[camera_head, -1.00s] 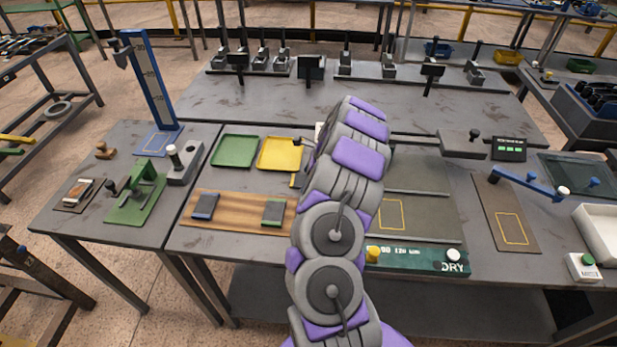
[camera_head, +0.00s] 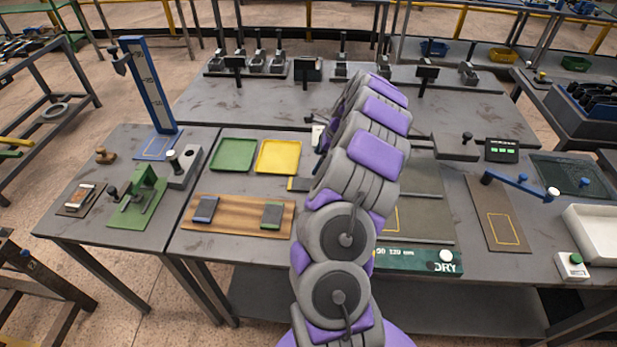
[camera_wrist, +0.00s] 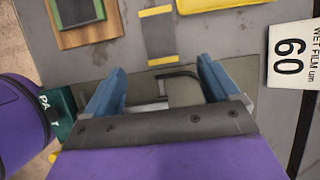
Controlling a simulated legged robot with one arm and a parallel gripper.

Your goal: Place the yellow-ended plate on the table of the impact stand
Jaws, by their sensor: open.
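The yellow-ended plate is a grey strip with a yellow band at each end. In the wrist view the plate (camera_wrist: 160,35) lies flat on the bench, just beyond my fingertips. In the head view only its left part (camera_head: 300,185) shows; my arm covers the rest. My gripper (camera_wrist: 160,85) is open, its two blue fingers apart with nothing held between them. The near yellow end lies in line with the gap. The gripper is hidden behind my arm in the head view. The impact stand (camera_head: 150,85) is a tall blue column at left, with a blue-outlined table (camera_head: 157,148) at its foot.
A yellow tray (camera_head: 278,157) and green tray (camera_head: 233,155) lie near the plate. A wooden board (camera_head: 238,218) with two small blocks lies in front. A grey block with a knob (camera_head: 184,165) and a green fixture (camera_head: 140,200) stand near the stand. A white "60" label (camera_wrist: 291,55) is at right.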

